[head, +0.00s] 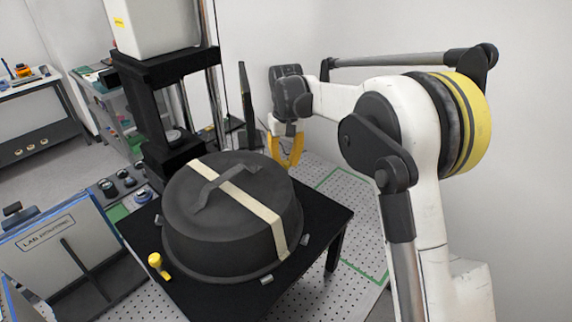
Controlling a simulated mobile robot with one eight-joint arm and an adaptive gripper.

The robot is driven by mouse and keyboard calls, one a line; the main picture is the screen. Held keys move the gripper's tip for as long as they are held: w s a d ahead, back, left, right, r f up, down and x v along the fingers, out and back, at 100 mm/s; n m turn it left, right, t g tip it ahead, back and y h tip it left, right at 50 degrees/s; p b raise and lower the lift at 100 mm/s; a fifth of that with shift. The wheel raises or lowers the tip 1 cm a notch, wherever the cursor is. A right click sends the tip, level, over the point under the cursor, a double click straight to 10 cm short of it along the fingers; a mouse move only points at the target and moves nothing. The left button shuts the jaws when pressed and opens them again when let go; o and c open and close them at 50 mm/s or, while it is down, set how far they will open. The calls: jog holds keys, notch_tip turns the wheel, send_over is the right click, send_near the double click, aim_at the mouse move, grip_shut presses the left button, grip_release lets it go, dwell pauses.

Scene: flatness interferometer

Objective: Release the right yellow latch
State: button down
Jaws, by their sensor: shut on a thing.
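A round black cover (220,218) with a dark strap handle (222,184) and a cream band across it sits on a black table (328,212). One yellow latch (158,265) stands at the cover's near left edge. My gripper (286,162) reaches down at the cover's far right edge, its yellow fingers closed in at the tips. It is shut on the right yellow latch, which is mostly hidden by the fingers and the cover's edge; I cannot tell how far the latch is turned.
Small metal clips (267,280) sit around the cover's base. A black column stand (168,95) with a white box on top rises behind. A perforated floor plate (352,228) lies right of the table. A framed lab panel (50,240) stands at left.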

aim_at(286, 162)
jog(key=n+b, duration=0.1)
jog(key=n, duration=0.4)
jog(key=shift+n, duration=0.3)
jog(key=n, duration=0.4)
jog(key=shift+n, duration=0.4)
jog(key=c, duration=1.2)
grip_release()
notch_tip(286, 162, up, 12)
jog(key=shift+r, duration=0.1)
